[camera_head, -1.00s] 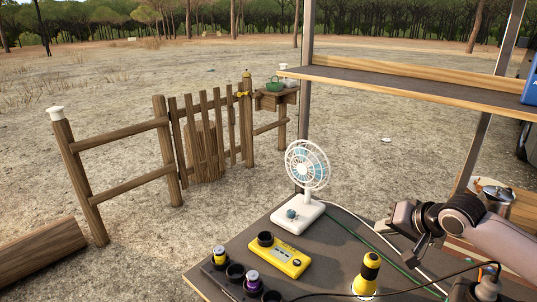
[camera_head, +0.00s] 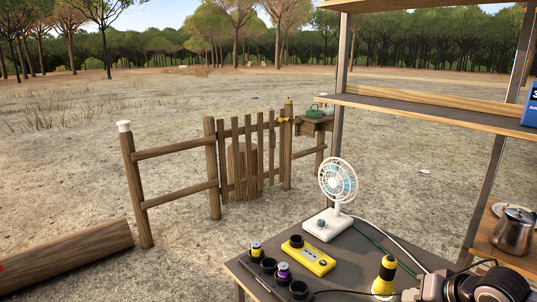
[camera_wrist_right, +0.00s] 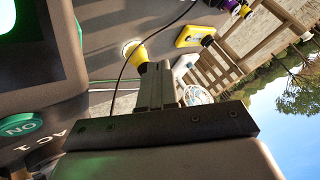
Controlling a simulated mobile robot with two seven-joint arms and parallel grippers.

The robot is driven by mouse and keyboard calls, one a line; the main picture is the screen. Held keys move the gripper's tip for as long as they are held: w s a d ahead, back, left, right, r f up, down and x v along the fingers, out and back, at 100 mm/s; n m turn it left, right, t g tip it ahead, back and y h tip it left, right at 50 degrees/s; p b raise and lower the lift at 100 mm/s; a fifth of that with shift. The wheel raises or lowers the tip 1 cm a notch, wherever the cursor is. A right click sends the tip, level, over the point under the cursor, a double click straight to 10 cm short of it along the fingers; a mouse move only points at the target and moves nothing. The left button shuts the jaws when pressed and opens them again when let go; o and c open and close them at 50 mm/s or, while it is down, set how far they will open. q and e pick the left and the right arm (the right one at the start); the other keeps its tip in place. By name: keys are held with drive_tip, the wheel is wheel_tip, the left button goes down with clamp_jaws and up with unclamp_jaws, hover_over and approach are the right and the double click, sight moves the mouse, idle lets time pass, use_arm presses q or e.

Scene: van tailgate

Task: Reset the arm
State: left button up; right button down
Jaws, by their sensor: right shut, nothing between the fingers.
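My right arm shows at the bottom right of the head view, low over the right end of the dark table (camera_head: 345,262). Its gripper (camera_head: 412,294) is partly cut off by the lower frame edge, beside a yellow and black lamp-like object (camera_head: 384,275). In the right wrist view the gripper fingers (camera_wrist_right: 152,72) are together and hold nothing. The yellow tip of the lamp-like object (camera_wrist_right: 136,52) appears just beyond them; I cannot tell whether they touch. My left gripper is in neither view.
A white fan (camera_head: 338,182), a yellow box (camera_head: 308,256) and several small dark cups stand on the table. Cables run across it. A shelf (camera_head: 430,110) spans above, and a metal pot (camera_head: 513,232) stands at the right.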

drive_tip(key=s+a+f+n+g, duration=0.2)
drive_tip(key=s+a+f+n, duration=0.3)
drive_tip(key=s+a+f, duration=0.45)
drive_tip(key=s+d+g+h, duration=0.2)
drive_tip(key=s+h, duration=0.1)
drive_tip(key=s, duration=1.6)
drive_tip(key=w+a+f+n+t+y, duration=0.1)
drive_tip(key=w+a+f+t+y, duration=0.1)
drive_tip(key=w+f+t, duration=0.4)
drive_tip(key=shift+w+a+f+t, duration=0.3)
drive_tip(key=shift+a+f, duration=0.05)
drive_tip(key=shift+f, duration=1.3)
